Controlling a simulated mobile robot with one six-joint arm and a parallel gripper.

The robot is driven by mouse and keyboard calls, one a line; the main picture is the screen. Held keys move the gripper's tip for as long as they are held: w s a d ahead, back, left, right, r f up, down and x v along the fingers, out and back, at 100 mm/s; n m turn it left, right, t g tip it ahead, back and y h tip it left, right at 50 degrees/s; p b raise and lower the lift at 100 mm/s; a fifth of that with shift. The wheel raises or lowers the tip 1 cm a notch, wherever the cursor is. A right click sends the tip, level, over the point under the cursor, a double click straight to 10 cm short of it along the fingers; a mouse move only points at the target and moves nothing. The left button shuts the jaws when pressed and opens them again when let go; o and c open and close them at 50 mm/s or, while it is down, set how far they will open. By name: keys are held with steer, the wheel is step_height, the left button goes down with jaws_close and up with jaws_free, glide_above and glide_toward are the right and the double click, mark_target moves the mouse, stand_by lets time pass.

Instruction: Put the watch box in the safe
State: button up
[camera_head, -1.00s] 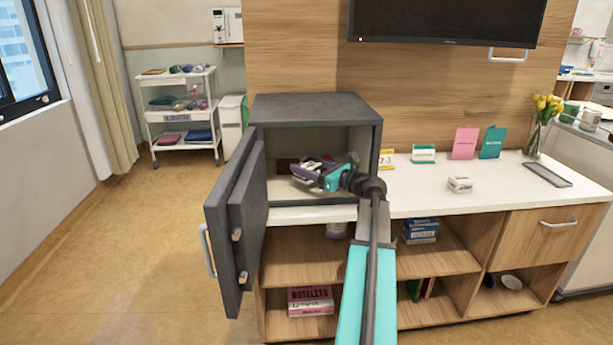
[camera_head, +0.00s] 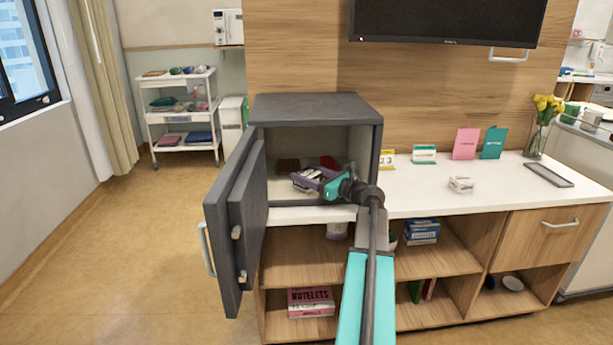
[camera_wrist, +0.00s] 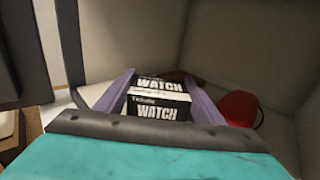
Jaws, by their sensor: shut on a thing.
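The dark grey safe (camera_head: 316,105) stands on the white counter with its door (camera_head: 236,225) swung open to the left. My gripper (camera_head: 304,180) reaches through the opening into the safe. In the wrist view, the black watch box (camera_wrist: 158,105) with white "WATCH" lettering sits between the two purple fingers of my gripper (camera_wrist: 160,100), which is shut on it. The box is inside the safe, near the floor. I cannot tell whether it touches the floor. In the head view the box is mostly hidden by the fingers.
A red object (camera_wrist: 238,108) lies inside the safe, right of my gripper in the wrist view. A brown item (camera_head: 287,165) lies towards the safe's back left. The safe's side walls are close around my gripper. A small white box (camera_head: 461,185) stands on the counter to the right.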

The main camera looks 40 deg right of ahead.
steer(key=shift+f, duration=0.1)
steer(key=o, duration=1.1)
steer(key=shift+s, duration=0.1)
steer(key=s, duration=0.4)
steer(key=s+p, duration=0.1)
steer(key=s, duration=0.3)
steer(key=s+d, duration=0.1)
steer(key=s, duration=0.2)
steer(key=shift+s, duration=0.4)
step_height(320, 180, up, 9)
steer(key=p, duration=0.9)
steer(key=shift+r+p, duration=0.65)
steer(key=shift+p, duration=0.1)
